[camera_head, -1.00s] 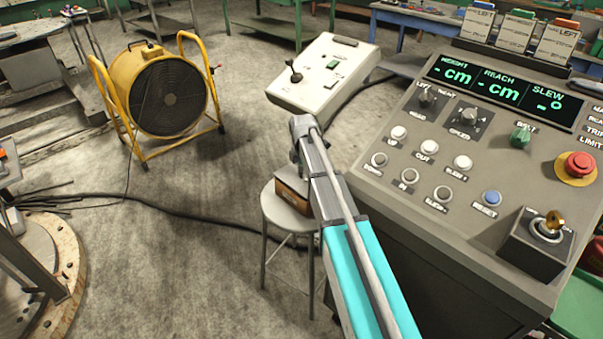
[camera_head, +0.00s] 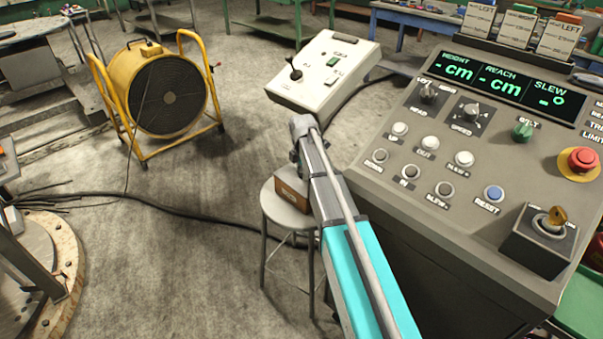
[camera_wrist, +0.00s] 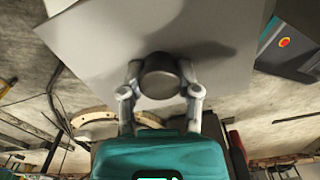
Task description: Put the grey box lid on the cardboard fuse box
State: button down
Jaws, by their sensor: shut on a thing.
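In the wrist view my gripper (camera_wrist: 160,88) has its two fingers closed on the sides of a dark round knob (camera_wrist: 160,74). The knob stands on a broad, flat, pale grey sheet, which I take to be the grey box lid (camera_wrist: 100,48); its outer edges run partly out of view. In the head view the brown cardboard fuse box (camera_head: 291,193) sits on a round grey stool (camera_head: 270,206), partly hidden by my arm. My gripper's fingers and the lid cannot be made out there.
A grey control console (camera_head: 420,195) stands close to the right of my arm. A white control box (camera_head: 318,88) with a lever is behind the stool. A yellow fan (camera_head: 165,92) stands at the left, and a black cable crosses the floor. Open floor lies left of the stool.

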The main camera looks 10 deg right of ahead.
jog(key=shift+c, duration=1.2)
grip_release()
jog(key=shift+r, duration=0.15)
